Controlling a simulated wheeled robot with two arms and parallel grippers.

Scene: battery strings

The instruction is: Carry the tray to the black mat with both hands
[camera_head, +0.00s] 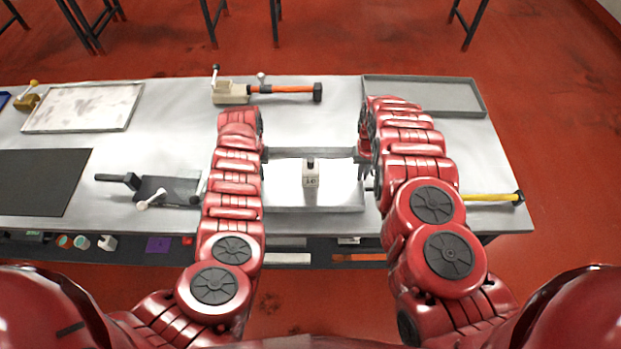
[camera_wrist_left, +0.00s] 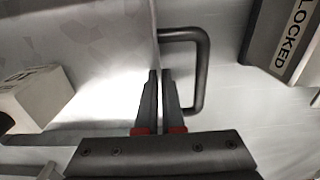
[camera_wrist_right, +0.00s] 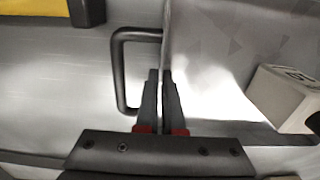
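The tray (camera_head: 335,198) is a shallow metal tray on the table between my arms, with a dark far edge and a bright floor. A white block (camera_head: 310,178) with a dark top and a printed label stands in it. My left gripper (camera_wrist_left: 159,72) is closed over the tray's left side wall, beside a dark U-shaped handle (camera_wrist_left: 202,75). My right gripper (camera_wrist_right: 160,72) is closed over the right side wall, beside the other handle (camera_wrist_right: 120,75). My arms partly hide both sides in the head view. The black mat (camera_head: 42,182) lies at the far left, bare.
A dark device with a lever (camera_head: 165,190) lies between mat and tray. A beige device (camera_head: 232,92) and an orange-handled tool (camera_head: 285,90) lie behind. A pale tray (camera_head: 85,107) is back left, a grey tray (camera_head: 455,100) back right. A yellow handle (camera_head: 490,197) lies right.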

